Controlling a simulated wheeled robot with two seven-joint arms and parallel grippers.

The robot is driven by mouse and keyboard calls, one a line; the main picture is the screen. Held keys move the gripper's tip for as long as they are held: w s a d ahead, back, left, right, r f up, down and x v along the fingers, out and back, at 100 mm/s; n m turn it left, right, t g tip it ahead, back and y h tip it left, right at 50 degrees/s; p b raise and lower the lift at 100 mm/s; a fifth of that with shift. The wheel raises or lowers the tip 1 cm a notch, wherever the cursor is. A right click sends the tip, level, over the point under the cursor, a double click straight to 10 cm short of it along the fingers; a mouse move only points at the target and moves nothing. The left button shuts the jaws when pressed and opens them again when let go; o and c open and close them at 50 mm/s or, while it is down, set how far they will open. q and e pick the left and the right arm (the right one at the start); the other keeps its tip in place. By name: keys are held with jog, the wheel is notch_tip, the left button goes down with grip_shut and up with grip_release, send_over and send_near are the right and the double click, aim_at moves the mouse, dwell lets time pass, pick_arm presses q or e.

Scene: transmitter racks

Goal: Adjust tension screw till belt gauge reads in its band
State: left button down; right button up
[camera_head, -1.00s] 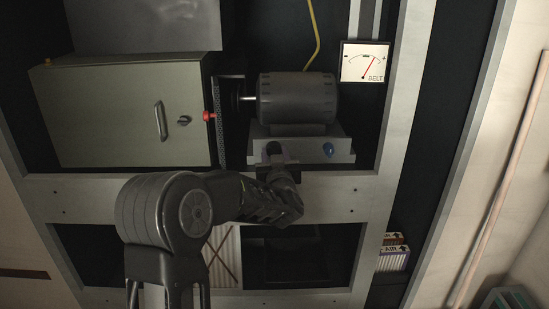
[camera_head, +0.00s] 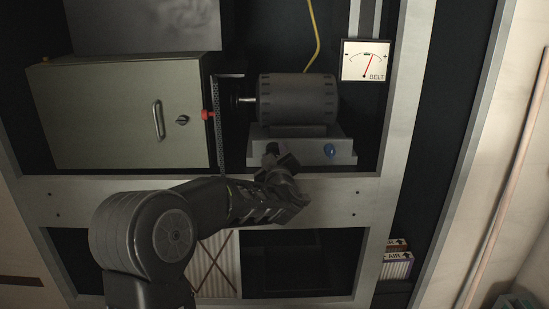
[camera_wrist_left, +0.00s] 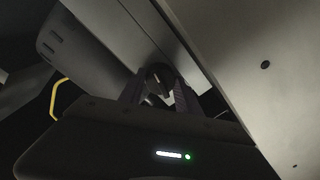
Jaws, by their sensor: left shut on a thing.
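The belt gauge (camera_head: 366,60) is a white dial marked BELT at the upper right, with minus and plus ends. Its red needle leans right of upright, towards plus; the band's limits are too small to tell. The motor (camera_head: 297,99) sits on a grey base (camera_head: 301,148). My left gripper (camera_head: 272,156) is at the left of the base's front, shut on the dark tension screw (camera_head: 271,148), which it mostly hides. In the left wrist view the screw's round dark head (camera_wrist_left: 159,74) shows between the fingers of the gripper (camera_wrist_left: 157,96). My right gripper is not in view.
A blue knob (camera_head: 330,151) is on the base right of my gripper. A grey-green cabinet (camera_head: 115,115) with a handle and a red knob (camera_head: 207,114) stands left. The pale rack beam (camera_head: 330,188) runs below the base. Boxes (camera_head: 396,262) stand lower right.

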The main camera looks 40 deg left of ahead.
pick_arm(q)
jog(key=c, duration=0.8)
grip_release()
jog(key=shift+c, duration=0.2)
jog(key=p+v, duration=0.1)
jog(key=v, duration=0.6)
jog(key=shift+s+d, duration=0.25)
jog(key=shift+s, duration=0.05)
